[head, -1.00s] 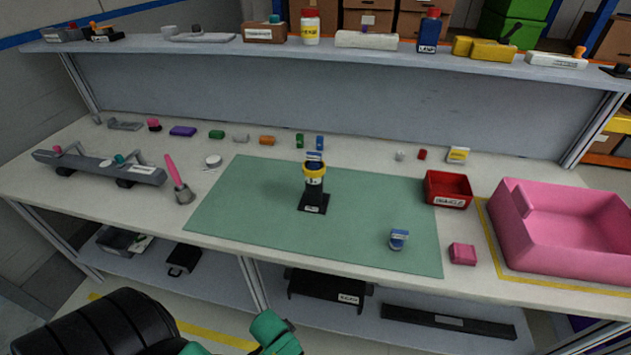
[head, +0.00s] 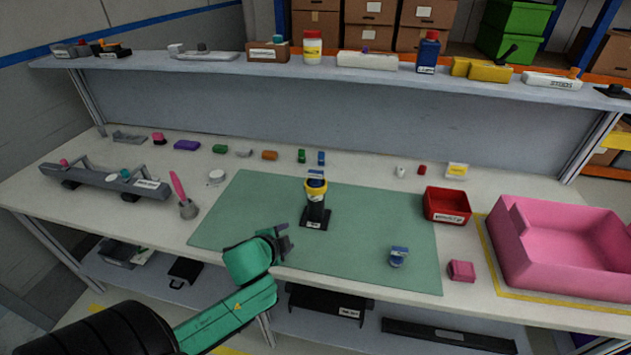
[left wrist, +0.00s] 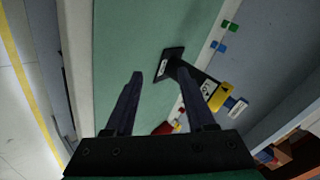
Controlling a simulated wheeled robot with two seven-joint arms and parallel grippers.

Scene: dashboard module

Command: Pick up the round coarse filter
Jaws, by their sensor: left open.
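A small round white piece (head: 216,176) lies on the table left of the green mat; it may be the round coarse filter, but I cannot read a label. A black stand (head: 315,216) with a yellow ring (head: 316,188) stands upright on the mat, with a blue-and-white piece (head: 316,176) at its top. My left gripper (head: 286,243) is open and empty near the front of the mat, left of the stand and apart from it. In the left wrist view the open fingers (left wrist: 160,76) point toward the stand's base (left wrist: 168,64). My right gripper is not in view.
The green mat (head: 255,205) is mostly clear. A blue-and-white item (head: 398,257) sits at its front right. A red bin (head: 447,204), a pink block (head: 461,271) and a large pink tub (head: 560,240) are at the right. A pink-handled brush (head: 183,195) stands at the left.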

